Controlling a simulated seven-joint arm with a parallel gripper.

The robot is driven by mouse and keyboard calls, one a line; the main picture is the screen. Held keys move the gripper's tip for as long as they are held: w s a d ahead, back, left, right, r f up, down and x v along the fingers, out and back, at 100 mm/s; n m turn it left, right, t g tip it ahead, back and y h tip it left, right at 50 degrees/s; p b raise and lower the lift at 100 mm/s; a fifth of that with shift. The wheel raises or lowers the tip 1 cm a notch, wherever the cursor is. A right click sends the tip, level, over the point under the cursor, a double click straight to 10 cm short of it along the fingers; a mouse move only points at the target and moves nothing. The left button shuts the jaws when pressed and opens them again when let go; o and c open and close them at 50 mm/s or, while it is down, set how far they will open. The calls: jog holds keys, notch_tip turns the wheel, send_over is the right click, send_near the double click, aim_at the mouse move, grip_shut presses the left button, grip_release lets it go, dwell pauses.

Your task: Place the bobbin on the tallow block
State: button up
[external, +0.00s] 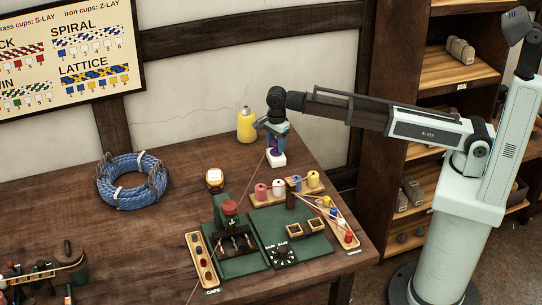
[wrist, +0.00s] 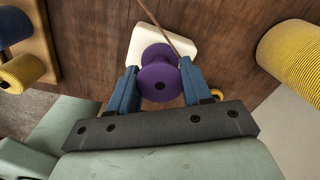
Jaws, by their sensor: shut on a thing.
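The purple bobbin (wrist: 159,74) is between the two blue fingers of my gripper (wrist: 158,92), which is shut on it. The white tallow block (wrist: 142,42) lies beneath and partly behind the bobbin in the wrist view. In the external view my gripper (external: 274,142) points down over the tallow block (external: 277,160), with a little purple of the bobbin showing between the fingers. I cannot tell whether the bobbin touches the block. A thin brown cord runs to the bobbin in the wrist view.
A rack of coloured spools (external: 285,191) and a green board (external: 290,240) are in front. A blue rope coil (external: 132,181) lies at left.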

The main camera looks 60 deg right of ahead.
aim_at(276, 141)
jog(key=o, duration=1)
jog(key=shift+f, duration=0.1)
notch_tip(276, 141, up, 12)
jog(key=shift+r, duration=0.2)
